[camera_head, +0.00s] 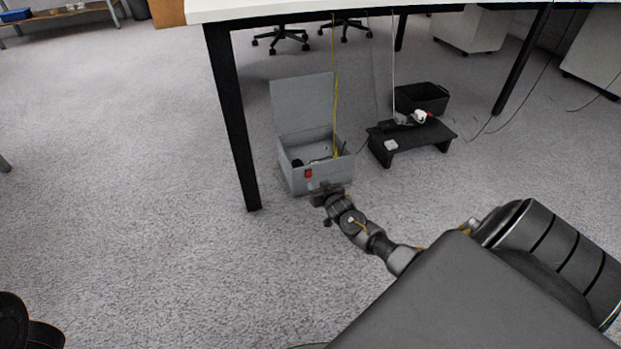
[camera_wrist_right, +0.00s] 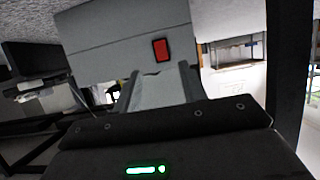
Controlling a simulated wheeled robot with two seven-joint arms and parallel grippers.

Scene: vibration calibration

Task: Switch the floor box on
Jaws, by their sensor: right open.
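The floor box (camera_head: 294,181) is a grey metal box with its lid (camera_head: 303,103) standing open, on the carpet beneath the table. A red rocker switch (camera_head: 308,173) sits on its front face. The switch also shows in the right wrist view (camera_wrist_right: 160,50), just beyond my fingertips; I cannot tell its position. My right gripper (camera_head: 325,188) is open and empty, low in front of the box and slightly right of the switch. In the right wrist view the gripper (camera_wrist_right: 160,78) points at the front face; contact cannot be told.
A white-topped table (camera_head: 400,8) stands over the box, with a black leg (camera_head: 233,120) close on its left. A black low stand (camera_head: 410,139) holding a power strip is to the right. A yellow cable (camera_head: 334,90) hangs into the box. Carpet at left is clear.

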